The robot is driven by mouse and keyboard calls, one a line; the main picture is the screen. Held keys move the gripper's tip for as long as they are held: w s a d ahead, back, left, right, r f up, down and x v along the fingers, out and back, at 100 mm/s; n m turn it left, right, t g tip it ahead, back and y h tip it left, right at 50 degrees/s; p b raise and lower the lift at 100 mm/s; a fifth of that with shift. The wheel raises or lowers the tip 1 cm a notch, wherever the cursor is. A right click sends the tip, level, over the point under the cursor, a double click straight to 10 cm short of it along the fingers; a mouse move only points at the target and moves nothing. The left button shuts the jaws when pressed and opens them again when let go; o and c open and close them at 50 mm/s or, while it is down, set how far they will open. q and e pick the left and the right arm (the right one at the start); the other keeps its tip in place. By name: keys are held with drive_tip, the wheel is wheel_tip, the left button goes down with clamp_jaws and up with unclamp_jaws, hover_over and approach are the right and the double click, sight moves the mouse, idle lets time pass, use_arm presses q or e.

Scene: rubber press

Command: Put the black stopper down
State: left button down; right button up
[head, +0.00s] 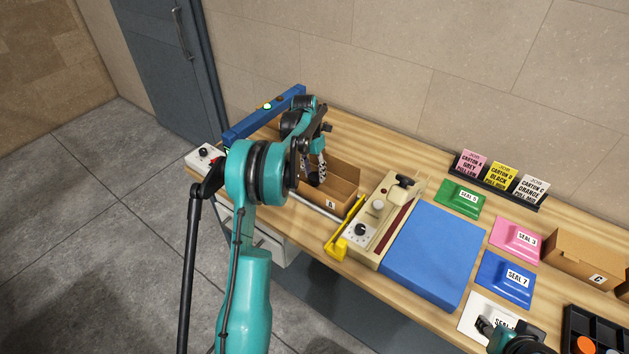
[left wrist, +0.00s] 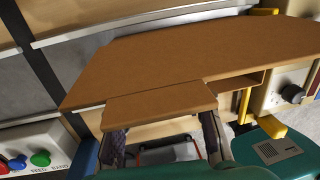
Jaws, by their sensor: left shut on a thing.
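My left gripper (head: 317,178) reaches down into the open cardboard carton (head: 344,201), near its left end. It is shut on a small dark thing at its fingertips, which I take to be the black stopper; its outline is too small and shaded to make out. In the left wrist view the gripper's two fingers (left wrist: 163,142) go down behind a brown carton flap (left wrist: 160,105), which hides the fingertips and the stopper.
A sealing press (head: 372,222) with a yellow bracket and a blue pad (head: 434,254) stand right of the carton. Seal packets, a card stand (head: 498,182), carton C (head: 585,262) and a black tray (head: 597,325) fill the right. A blue rail (head: 262,116) lies behind, left.

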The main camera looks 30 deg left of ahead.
sight(314, 175)
use_arm(q)
wheel_tip(314, 175, down, 4)
drive_tip(key=shift+r, duration=0.15)
drive_tip(key=shift+b, duration=0.3)
drive_tip(key=c, duration=1.3)
unclamp_jaws()
drive_tip(key=shift+o, duration=0.2)
